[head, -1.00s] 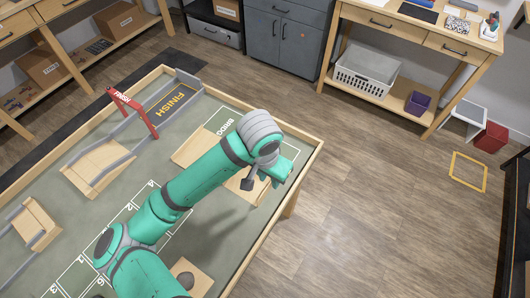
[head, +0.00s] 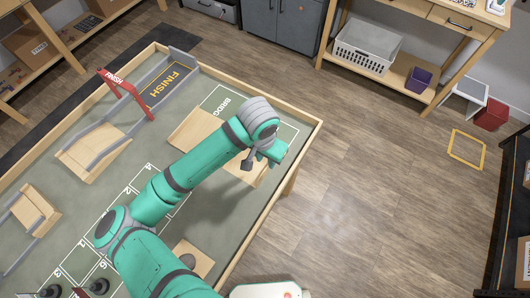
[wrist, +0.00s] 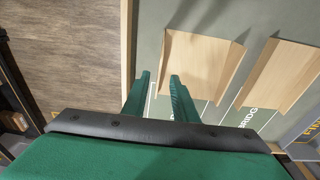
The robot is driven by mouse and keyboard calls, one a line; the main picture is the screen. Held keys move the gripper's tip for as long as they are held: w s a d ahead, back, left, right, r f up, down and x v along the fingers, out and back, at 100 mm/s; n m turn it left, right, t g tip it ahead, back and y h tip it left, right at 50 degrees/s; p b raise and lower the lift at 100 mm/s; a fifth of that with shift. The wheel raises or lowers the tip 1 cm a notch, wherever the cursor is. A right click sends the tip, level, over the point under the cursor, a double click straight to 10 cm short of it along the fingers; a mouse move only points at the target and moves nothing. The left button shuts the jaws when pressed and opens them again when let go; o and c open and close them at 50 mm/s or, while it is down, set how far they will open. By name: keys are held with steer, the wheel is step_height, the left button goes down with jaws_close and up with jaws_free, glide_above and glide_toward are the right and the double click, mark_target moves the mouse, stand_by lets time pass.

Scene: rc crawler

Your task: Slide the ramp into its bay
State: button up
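Two pale wooden pieces with raised side walls lie at the table's right end, and I cannot tell for sure which is the ramp. The nearer piece (head: 259,178) is partly hidden by my arm in the head view; it also shows in the wrist view (wrist: 202,62). The other piece (head: 193,128) lies beside the "BRIDGE" lettering. White bay outlines (head: 228,92) mark the mat around them. My gripper (wrist: 160,75) is open, with two green fingers at the nearer piece's left edge. Contact is unclear. In the head view my gripper (head: 272,158) is over the table's right end.
A wooden rim (head: 308,150) borders the green table. A red finish arch (head: 127,92), a wooden ramp-like piece with grey rails (head: 92,153) and a smaller wooden piece (head: 37,210) stand to the left. Open floor (head: 380,200) lies right of the table, with a yellow floor outline (head: 467,149).

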mark_target(267, 167)
steer(key=shift+w+d+f, duration=0.1)
steer(key=shift+w+f, duration=0.05)
steer(key=shift+f, duration=1.25)
steer(key=shift+w+d+f, duration=0.1)
steer(key=shift+w+f, duration=0.05)
steer(key=shift+f, duration=1.2)
jaws_close()
